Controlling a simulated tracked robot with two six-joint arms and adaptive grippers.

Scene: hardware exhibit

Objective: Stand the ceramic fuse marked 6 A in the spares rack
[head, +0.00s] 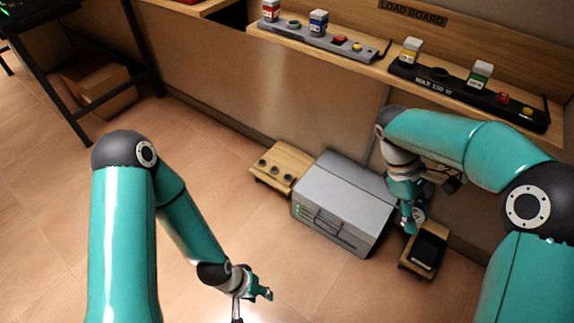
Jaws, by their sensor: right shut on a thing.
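A low wooden block with several dark round sockets (275,171), which looks like the spares rack, stands on the floor left of the grey metal case. No fuse marked 6 A can be made out. My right gripper (408,222) points down just right of the grey case, above the left edge of a small wooden stand. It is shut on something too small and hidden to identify. My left gripper (252,306) is low over the floor near the bottom edge, its fingers apart and empty.
The grey case (352,190) stands between the socket block and the small stand (424,251) with a black top. Above, the load board's shelf carries a grey strip (315,42) and a black strip (460,92) with colour-banded white pieces.

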